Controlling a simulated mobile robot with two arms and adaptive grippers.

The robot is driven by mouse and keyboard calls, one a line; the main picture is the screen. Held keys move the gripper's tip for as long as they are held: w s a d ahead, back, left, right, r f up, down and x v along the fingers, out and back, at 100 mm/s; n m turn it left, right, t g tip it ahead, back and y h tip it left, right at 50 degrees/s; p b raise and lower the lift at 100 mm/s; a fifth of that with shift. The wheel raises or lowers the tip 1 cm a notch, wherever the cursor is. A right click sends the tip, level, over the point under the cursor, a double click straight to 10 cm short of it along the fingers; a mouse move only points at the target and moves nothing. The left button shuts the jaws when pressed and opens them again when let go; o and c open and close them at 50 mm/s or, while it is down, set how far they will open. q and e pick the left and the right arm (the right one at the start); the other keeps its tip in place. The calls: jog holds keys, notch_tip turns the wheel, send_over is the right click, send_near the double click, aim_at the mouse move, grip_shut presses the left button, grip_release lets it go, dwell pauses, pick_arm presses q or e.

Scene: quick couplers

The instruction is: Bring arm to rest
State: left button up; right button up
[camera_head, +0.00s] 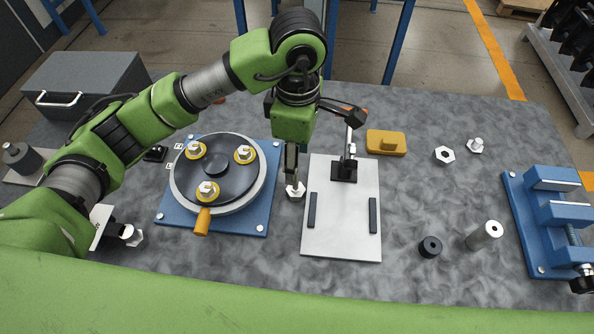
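My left arm comes in from the left and arches over the bench. My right gripper is out of view.
A round fixture (218,174) on a blue base stands left of the gripper. A blue vise (556,220) is at the right. A yellow block (386,143), hex nut (445,155), black ring (430,247) and grey cylinder (484,235) lie between. A grey toolbox (85,84) stands back left.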

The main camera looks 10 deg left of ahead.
pick_arm(q)
jog(key=shift+r, duration=0.45)
